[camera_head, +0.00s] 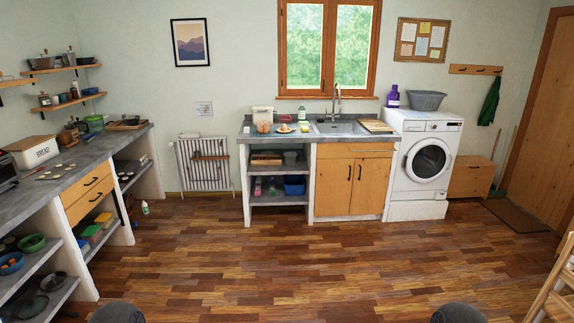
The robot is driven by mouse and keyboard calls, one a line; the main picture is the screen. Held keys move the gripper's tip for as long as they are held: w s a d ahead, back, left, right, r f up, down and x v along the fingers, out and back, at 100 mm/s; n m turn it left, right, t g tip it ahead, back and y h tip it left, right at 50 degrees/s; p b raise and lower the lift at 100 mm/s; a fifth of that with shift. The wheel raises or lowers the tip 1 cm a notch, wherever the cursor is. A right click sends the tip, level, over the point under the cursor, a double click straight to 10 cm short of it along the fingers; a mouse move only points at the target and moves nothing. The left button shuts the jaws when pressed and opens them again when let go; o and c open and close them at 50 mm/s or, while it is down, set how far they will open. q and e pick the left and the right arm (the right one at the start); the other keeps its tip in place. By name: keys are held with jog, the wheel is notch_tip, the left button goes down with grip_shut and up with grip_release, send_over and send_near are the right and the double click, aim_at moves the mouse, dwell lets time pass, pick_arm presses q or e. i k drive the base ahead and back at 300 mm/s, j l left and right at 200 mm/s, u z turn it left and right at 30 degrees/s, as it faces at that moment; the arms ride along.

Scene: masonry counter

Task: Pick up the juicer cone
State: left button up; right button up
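I cannot make out a juicer cone for certain; the things on the counters are too small to tell apart. On the grey sink counter (245,138), a small orange-brown thing (264,127) sits in front of a pale box (262,114). Beside it, a light plate or dish (284,131) bears another small orange-brown thing. Neither of my grippers is in view. Only two dark rounded parts, which look like mine, show at the bottom edge, far from the counters.
The wooden floor (300,260) is open up to the sink unit. A long counter (75,170) with a bread box (33,152) and open shelves runs along the left. A washing machine (424,160) stands right of the sink (338,128). A wooden chair or ladder (553,290) juts in at lower right.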

aim_at(285, 129)
jog(key=i, duration=3.95)
